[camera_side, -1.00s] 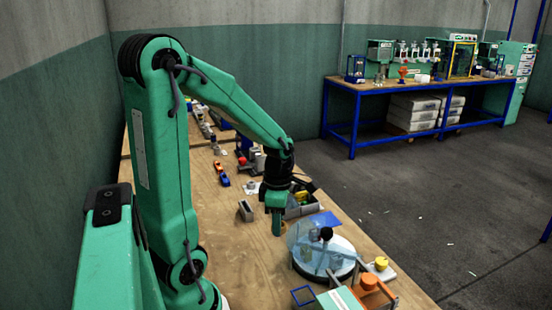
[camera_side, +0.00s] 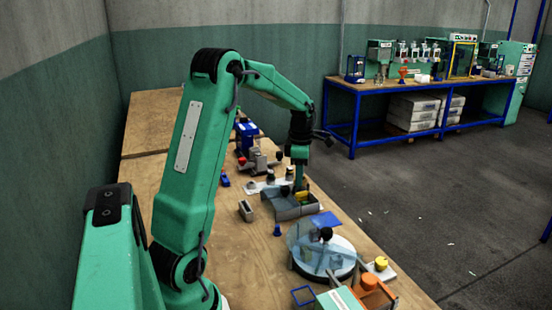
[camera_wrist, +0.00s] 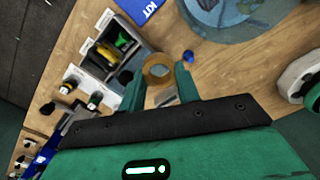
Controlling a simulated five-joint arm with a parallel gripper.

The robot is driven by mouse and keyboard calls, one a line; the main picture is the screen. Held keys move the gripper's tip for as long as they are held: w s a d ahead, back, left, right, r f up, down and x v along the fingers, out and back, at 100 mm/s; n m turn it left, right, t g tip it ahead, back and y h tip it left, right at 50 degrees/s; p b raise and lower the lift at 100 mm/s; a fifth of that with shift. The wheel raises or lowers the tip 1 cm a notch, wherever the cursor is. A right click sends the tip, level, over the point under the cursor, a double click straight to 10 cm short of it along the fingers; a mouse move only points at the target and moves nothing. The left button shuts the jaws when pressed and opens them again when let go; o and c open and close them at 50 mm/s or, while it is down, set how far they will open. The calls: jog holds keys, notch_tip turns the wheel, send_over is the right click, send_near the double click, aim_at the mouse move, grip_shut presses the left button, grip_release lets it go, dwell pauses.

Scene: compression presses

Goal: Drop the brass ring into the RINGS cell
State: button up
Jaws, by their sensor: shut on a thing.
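The brass ring (camera_wrist: 158,68) is between the two fingers of my gripper (camera_wrist: 160,85) in the wrist view. My gripper is shut on it. In the side view my gripper (camera_side: 299,188) is at the grey divided tray (camera_side: 290,213), but the ring is too small or hidden to make out there. In the wrist view the tray (camera_wrist: 135,64) lies to the left of the ring. Its dark cells hold yellow and green things. I cannot read which cell is RINGS.
A blue cone (camera_side: 277,230) stands on the bench in front of the tray. A blue KIT plate (camera_side: 325,219) and a round stand with a clear shield (camera_side: 325,258) are nearer the camera. A grey block (camera_side: 246,210) lies to the left.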

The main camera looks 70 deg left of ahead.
jog(key=w+a, duration=0.6)
jog(key=a, duration=0.6)
jog(key=shift+a, duration=0.35)
jog(key=shift+f, duration=0.1)
jog(key=shift+f, duration=2.85)
jog(key=o, duration=1.1)
jog(key=shift+c, duration=0.2)
jog(key=shift+r, duration=0.15)
